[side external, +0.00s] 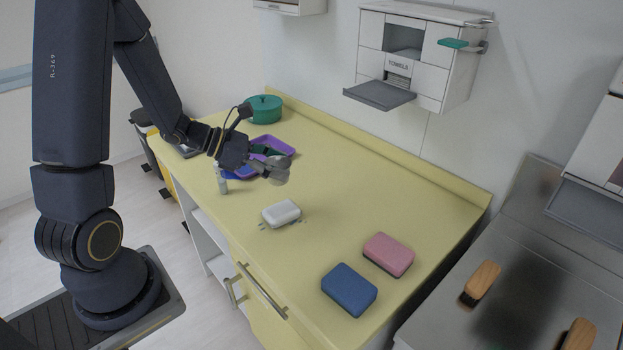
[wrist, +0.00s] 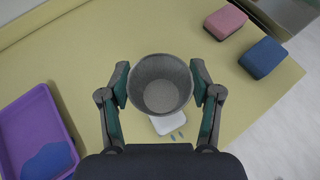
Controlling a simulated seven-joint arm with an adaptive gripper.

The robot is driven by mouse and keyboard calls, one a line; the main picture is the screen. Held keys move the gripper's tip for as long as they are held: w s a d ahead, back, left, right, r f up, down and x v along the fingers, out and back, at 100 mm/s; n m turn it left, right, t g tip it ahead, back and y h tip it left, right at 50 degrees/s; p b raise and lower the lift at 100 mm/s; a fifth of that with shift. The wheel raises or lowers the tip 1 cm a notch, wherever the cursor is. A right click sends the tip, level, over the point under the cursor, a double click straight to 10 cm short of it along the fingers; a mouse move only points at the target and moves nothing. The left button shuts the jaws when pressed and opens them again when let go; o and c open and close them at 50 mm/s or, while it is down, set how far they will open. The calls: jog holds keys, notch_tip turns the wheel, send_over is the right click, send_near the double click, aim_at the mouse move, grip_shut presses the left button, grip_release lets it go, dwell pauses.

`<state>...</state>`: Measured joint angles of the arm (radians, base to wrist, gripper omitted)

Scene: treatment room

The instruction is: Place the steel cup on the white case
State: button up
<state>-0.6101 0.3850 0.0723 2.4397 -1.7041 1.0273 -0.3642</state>
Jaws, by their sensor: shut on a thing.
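My gripper (wrist: 160,92) is shut on the steel cup (wrist: 160,94), with one finger on each side of it. In the wrist view I look down into the cup's open, empty inside. In the side view the grey cup (side external: 277,172) is partly hidden by my gripper (side external: 262,165) and is held above the counter. The white case (side external: 281,213) lies on the counter, below the cup and nearer the blue and pink blocks. In the wrist view the white case (wrist: 168,123) is mostly hidden behind the cup.
A purple tray (side external: 288,147) with a blue item lies behind my gripper. A small bottle (side external: 222,182) stands near the counter's left edge, and a green pot (side external: 264,108) at the back. A pink block (side external: 388,254) and blue block (side external: 349,289) lie at the near end.

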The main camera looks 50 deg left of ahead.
notch_tip(320, 180, down, 8)
jog(key=shift+d+f, duration=0.1)
dwell(0.4)
jog(key=o, duration=1.1)
jog(key=shift+f, duration=0.15)
